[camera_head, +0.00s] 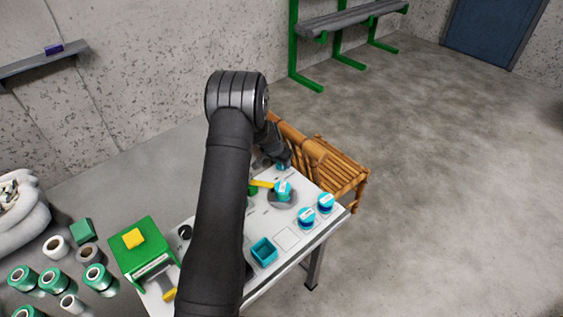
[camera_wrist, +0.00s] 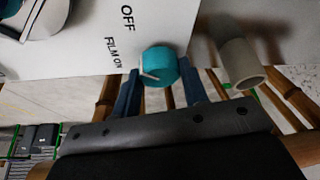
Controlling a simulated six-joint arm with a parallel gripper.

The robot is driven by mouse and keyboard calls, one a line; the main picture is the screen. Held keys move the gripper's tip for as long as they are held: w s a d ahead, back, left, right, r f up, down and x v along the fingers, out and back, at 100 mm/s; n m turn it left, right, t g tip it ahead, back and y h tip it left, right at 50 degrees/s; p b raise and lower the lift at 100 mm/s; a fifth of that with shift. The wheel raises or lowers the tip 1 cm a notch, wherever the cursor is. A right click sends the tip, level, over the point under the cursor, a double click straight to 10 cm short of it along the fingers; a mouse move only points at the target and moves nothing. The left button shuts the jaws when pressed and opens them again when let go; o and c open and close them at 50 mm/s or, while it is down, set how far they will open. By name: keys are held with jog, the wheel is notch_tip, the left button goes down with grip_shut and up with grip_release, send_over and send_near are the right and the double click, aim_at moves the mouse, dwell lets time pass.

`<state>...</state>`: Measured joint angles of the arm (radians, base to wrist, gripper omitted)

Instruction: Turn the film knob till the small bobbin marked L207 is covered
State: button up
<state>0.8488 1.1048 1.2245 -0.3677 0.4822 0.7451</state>
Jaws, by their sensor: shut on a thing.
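The film knob (camera_wrist: 162,66) is a teal round knob with a white pointer, on the white panel beside the words OFF and FILM ON. My gripper (camera_wrist: 160,88) is shut on it, one blue finger at each side; its pointer lies on the side near FILM ON. In the head view my gripper (camera_head: 281,165) is at the table's far end, partly hidden by my arm. A teal-and-white bobbin (camera_head: 283,189) stands on a grey disc (camera_head: 281,203). Two similar bobbins (camera_head: 307,217) (camera_head: 325,203) stand to its right. I cannot read L207 on any of them.
The white table (camera_head: 287,239) holds a teal open box (camera_head: 264,251) and a green machine (camera_head: 142,250) with a yellow block. Several green-and-white rolls stand at lower left. A wooden chair (camera_head: 335,172) stands close behind the far end. A grey tube (camera_wrist: 241,65) is right of the knob.

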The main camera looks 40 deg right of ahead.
jog(key=m+g, duration=0.2)
jog(key=m, duration=0.3)
jog(key=shift+w+m, duration=0.15)
jog(key=shift+m, duration=0.15)
jog(key=m+g, duration=0.1)
jog(key=m, duration=0.3)
jog(key=shift+w+m+g+y, duration=0.1)
jog(key=shift+m+g+y, duration=0.3)
jog(key=o, duration=1)
jog(key=v, duration=1.7)
jog(key=shift+w+r, duration=0.15)
jog(key=shift+r, duration=0.05)
jog(key=x, duration=1.7)
jog(key=shift+s+f, duration=0.2)
